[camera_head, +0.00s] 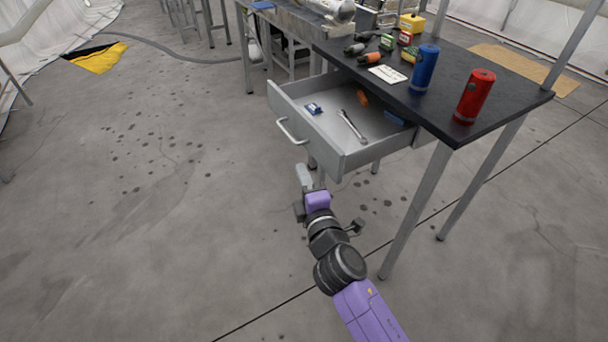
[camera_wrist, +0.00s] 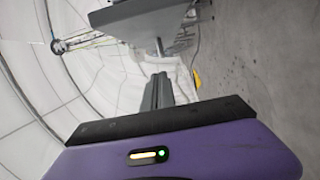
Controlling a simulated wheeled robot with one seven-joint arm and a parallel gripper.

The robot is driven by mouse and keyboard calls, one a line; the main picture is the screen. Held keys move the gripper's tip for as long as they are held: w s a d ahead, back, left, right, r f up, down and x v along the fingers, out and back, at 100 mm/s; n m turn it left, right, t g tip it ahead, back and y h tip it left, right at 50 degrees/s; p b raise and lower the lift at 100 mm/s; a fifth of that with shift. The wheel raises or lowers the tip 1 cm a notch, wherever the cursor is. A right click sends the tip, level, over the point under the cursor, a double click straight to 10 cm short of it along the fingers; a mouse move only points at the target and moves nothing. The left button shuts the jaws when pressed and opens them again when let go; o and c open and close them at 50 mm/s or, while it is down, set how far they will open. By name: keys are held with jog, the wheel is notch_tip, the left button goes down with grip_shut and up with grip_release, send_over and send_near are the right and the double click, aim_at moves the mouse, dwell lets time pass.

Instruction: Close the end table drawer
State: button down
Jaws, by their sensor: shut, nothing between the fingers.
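The end table (camera_head: 480,60) has a black top and grey metal legs. Its grey drawer (camera_head: 357,157) is pulled well out toward the left, with a light bar handle (camera_head: 291,132) on its front. Inside lie a wrench, a small blue item and an orange item. My gripper (camera_head: 304,177) is shut and empty, below the drawer and near the lower part of its front in the head view; I cannot tell whether it touches. In the wrist view my gripper (camera_wrist: 158,92) points up past a grey panel (camera_wrist: 140,20), which seems to be part of the drawer or table.
On the table top stand a blue canister (camera_head: 424,70) and a red canister (camera_head: 474,97), with several tools and a white card (camera_head: 387,75). Table legs (camera_head: 415,212) stand right of my arm. The floor to the left (camera_head: 150,200) is clear.

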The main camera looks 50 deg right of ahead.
aim_at(310, 150)
jog(key=shift+w+d+p, duration=0.45)
jog(key=shift+w+d, duration=0.35)
jog(key=shift+d, duration=0.45)
jog(key=shift+w+d+p, duration=0.4)
jog(key=shift+w+d, duration=0.35)
jog(key=shift+d, duration=0.45)
jog(key=shift+w+d+p, duration=0.45)
jog(key=shift+w+d, duration=0.35)
jog(key=shift+d, duration=0.45)
